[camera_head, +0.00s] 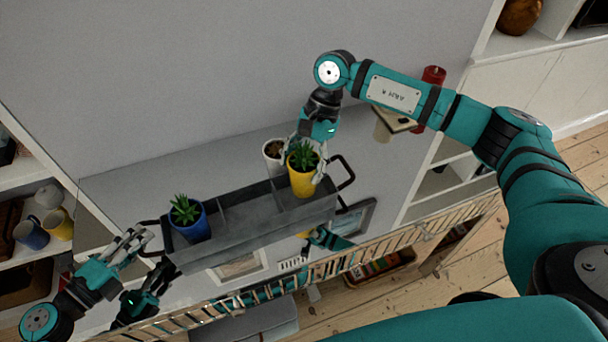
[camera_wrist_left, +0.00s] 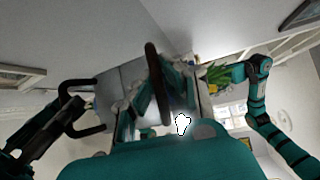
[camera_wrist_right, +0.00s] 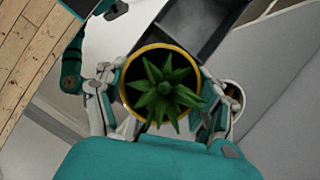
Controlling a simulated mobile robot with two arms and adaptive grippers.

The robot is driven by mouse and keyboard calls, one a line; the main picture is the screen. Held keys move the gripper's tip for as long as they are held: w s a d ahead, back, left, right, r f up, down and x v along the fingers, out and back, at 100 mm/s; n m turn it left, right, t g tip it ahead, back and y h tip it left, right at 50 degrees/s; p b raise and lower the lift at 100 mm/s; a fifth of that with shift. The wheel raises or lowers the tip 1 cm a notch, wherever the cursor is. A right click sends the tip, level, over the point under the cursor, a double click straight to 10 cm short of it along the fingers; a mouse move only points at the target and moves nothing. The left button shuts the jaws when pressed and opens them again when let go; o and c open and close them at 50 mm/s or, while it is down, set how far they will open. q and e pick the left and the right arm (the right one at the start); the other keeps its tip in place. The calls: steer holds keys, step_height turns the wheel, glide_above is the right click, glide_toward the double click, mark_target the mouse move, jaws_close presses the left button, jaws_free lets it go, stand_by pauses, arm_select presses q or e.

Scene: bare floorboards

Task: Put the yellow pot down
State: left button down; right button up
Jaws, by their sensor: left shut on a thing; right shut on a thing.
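The yellow pot (camera_head: 302,182) with a green succulent is over the right end of the grey divided tray (camera_head: 250,221). My right gripper (camera_head: 306,160) is shut on it, with fingers on both sides. The right wrist view shows the pot's yellow rim (camera_wrist_right: 128,78) between the fingers. I cannot tell whether its base touches the tray. My left gripper (camera_head: 137,243) is at the tray's left end, shut on the black handle, which shows as a dark loop (camera_wrist_left: 153,80) in the left wrist view.
A blue pot (camera_head: 190,225) with a plant stands in the tray's left end. A white pot (camera_head: 273,152) is just behind the yellow one. Shelves with mugs (camera_head: 58,225) are at left, a red cylinder (camera_head: 433,76) at upper right. A slatted rail (camera_head: 400,240) crosses below.

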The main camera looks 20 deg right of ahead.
mark_target(297, 195)
arm_select(q)
steer(key=shift+s+f, duration=0.1)
steer(key=shift+f, duration=0.2)
arm_select(e)
steer(key=shift+f, duration=1.85)
steer(key=shift+f, duration=0.15)
steer(key=o, duration=1.3)
steer(key=shift+o, duration=0.2)
steer(key=v, duration=1.2)
arm_select(q)
steer(key=c, duration=1.4)
jaws_free()
arm_select(e)
steer(key=shift+a, duration=0.1)
arm_select(q)
steer(key=shift+a+r, duration=0.1)
